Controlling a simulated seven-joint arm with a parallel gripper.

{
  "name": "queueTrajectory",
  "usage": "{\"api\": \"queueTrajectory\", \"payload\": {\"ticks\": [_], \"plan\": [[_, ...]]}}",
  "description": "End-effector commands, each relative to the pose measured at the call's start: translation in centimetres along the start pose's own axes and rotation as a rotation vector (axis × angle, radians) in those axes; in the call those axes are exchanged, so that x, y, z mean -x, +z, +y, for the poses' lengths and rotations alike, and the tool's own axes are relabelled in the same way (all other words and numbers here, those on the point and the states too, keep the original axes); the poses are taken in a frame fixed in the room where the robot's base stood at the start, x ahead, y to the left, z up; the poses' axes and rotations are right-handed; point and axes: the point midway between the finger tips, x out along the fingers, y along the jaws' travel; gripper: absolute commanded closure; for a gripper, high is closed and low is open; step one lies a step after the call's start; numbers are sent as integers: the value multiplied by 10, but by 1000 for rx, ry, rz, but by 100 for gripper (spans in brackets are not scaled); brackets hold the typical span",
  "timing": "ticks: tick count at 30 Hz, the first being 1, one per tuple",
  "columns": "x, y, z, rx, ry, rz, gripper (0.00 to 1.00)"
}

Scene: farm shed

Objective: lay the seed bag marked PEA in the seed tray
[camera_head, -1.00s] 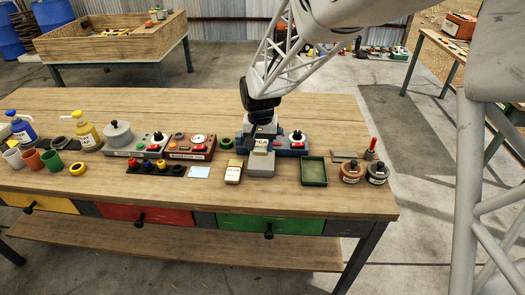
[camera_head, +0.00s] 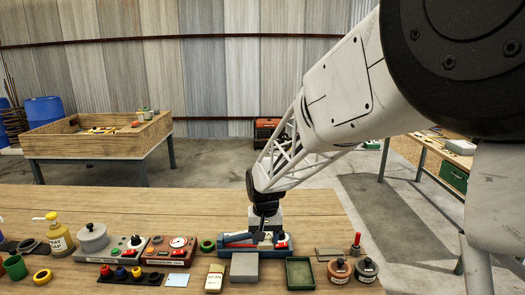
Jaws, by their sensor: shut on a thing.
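My gripper (camera_head: 265,234) is shut on a small pale seed bag (camera_head: 266,239), above and behind the grey block. The bag's marking is too small to read, and the fingers hide part of it. The shallow green seed tray (camera_head: 299,273) lies empty on the bench, to the right of the grey block and in front and to the right of my gripper. A second seed bag (camera_head: 214,279), its label seeming to read BEAN, is left of the block.
The grey block (camera_head: 245,267) has a bare top. A blue device with a red switch (camera_head: 278,243) is behind my gripper. Two lidded pots (camera_head: 339,270) stand right of the tray. Two control boxes (camera_head: 171,248) and a row of coloured knobs (camera_head: 130,275) are at the left.

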Motion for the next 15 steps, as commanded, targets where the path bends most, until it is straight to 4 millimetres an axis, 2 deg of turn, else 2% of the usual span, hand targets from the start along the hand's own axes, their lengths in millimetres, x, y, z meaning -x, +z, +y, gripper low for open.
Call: {"api": "queueTrajectory", "payload": {"ticks": [5,11,15], "plan": [[10,-17,21,3,0,0,61],[20,-57,45,-4,0,0,61],[29,-91,68,-13,0,0,61]]}}
